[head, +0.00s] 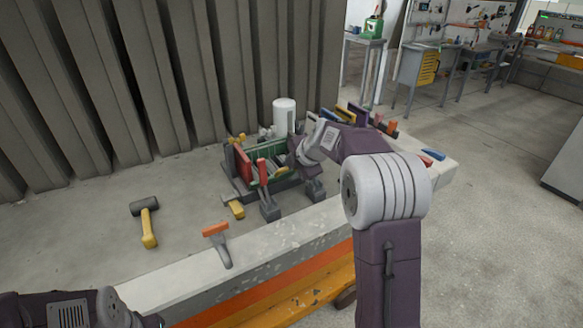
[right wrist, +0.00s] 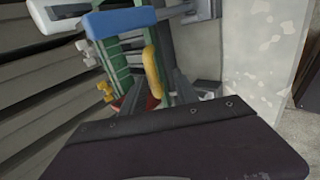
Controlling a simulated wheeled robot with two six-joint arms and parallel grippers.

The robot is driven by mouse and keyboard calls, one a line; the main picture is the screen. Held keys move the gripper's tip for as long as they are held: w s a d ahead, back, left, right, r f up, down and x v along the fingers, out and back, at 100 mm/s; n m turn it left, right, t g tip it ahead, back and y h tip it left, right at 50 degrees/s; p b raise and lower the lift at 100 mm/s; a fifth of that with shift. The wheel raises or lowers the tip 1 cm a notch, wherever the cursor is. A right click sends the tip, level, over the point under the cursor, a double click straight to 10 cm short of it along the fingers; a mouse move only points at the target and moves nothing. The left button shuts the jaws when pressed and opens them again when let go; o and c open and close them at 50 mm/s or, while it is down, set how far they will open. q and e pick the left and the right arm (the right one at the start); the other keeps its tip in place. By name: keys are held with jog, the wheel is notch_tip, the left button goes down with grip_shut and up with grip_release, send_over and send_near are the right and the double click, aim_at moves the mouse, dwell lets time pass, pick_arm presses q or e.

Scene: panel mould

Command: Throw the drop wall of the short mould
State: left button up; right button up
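A small panel mould with green walls (head: 286,175) and a red wall piece (head: 242,163) stands on the concrete bed. A red-handled lever (head: 263,172) stands upright at its near side on a dark foot. A second dark foot (head: 315,191) is to its right; what rises from it is hidden by my right gripper. My right gripper (head: 297,156) is at the mould's right end; its fingers are too small and covered to read. The right wrist view shows green bars (right wrist: 119,66), a blue handle (right wrist: 122,21) and a yellow handle (right wrist: 152,68). My left gripper is out of view.
Several coloured handles (head: 388,127) are beyond my right arm. Corrugated panels (head: 150,75) close the back.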

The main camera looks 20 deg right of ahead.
jog(key=shift+r, duration=0.15)
jog(key=v, duration=0.8)
jog(key=shift+s+r, duration=0.3)
jog(key=shift+s, duration=0.05)
jog(key=shift+d, duration=0.15)
